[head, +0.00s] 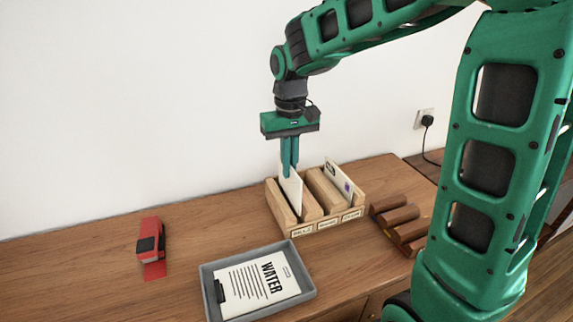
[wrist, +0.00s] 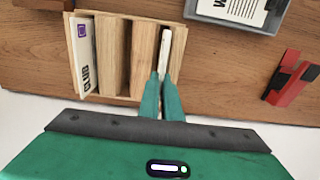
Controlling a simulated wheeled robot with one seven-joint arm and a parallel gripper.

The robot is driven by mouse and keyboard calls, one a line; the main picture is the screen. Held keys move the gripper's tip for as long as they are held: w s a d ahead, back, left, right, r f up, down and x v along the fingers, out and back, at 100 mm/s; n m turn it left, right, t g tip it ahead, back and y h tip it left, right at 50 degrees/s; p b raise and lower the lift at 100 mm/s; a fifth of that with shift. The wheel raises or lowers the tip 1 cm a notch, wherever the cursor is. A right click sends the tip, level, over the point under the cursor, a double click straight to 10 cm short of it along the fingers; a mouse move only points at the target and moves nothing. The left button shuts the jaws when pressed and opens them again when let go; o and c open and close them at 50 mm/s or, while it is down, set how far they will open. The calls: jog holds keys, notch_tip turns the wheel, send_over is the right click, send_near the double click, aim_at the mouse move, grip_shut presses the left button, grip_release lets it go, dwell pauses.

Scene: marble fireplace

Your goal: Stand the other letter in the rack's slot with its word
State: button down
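The wooden letter rack (head: 318,230) stands on the table with three labelled slots; the labels are too small to read surely. A white letter (head: 294,193) stands in the left slot, leaning slightly; it also shows edge-on in the wrist view (wrist: 165,48). My gripper (head: 288,170) points down over that slot, its fingers (wrist: 161,78) closed on the letter's upper edge. The letter's printed face is hidden. Another letter (head: 338,181) stands in the right slot; in the wrist view (wrist: 84,60) it shows the word CLUB and a purple stamp. The middle slot is empty.
A grey tray (head: 305,282) at the front holds a sheet headed WATER (head: 262,288) with a dark clip. A red and black stapler-like object (head: 151,248) lies at left. Brown rolls (head: 398,215) sit right of the rack. The wall is behind; table between stapler and rack is clear.

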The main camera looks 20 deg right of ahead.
jog(key=shift+f, duration=2.45)
jog(key=c, duration=1.9)
grip_release()
jog(key=shift+r, duration=4.55)
